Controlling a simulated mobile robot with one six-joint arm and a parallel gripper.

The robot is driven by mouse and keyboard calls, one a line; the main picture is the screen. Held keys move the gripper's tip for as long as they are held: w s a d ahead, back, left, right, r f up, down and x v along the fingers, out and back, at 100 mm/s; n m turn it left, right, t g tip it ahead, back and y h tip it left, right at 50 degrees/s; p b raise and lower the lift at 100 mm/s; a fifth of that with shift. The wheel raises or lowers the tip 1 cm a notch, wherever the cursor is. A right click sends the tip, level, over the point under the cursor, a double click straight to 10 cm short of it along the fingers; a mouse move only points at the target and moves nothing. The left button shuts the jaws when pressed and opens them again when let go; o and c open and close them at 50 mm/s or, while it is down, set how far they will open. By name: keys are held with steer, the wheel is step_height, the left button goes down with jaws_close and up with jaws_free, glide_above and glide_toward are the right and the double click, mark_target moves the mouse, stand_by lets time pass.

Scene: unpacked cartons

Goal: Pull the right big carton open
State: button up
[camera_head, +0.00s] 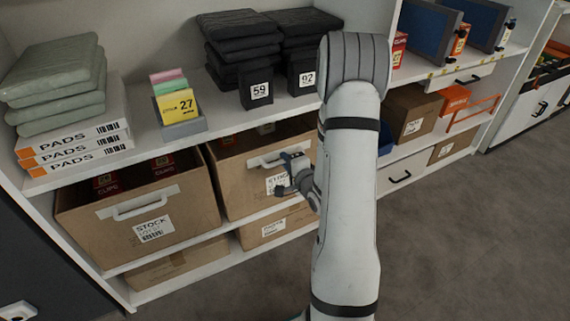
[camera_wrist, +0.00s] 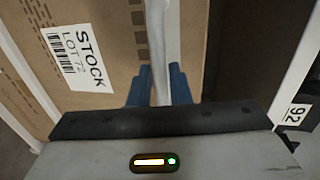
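The right big carton (camera_head: 243,196) is a brown open-topped box on the middle shelf, with a white handle (camera_head: 266,160) on its front. It looks about level with the left carton beside it. In the wrist view its front (camera_wrist: 105,25) carries a STOCK LOT label (camera_wrist: 77,58). The white handle (camera_wrist: 159,40) runs between the two blue fingers of my gripper (camera_wrist: 160,85), which lie close against it on both sides. In the head view my gripper (camera_head: 287,175) is at the carton's front; my arm hides the carton's right end.
The left big carton (camera_head: 170,215) stands beside it, with a similar handle and red boxes inside. Lower cartons (camera_head: 275,229) sit beneath. Black folded stacks and bins labelled 59 (camera_head: 257,90) and 92 are on the shelf above. The grey floor (camera_head: 440,240) is clear to the right.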

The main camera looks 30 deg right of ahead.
steer(key=shift+w+f, duration=0.1)
steer(key=shift+w, duration=0.4)
jaws_close()
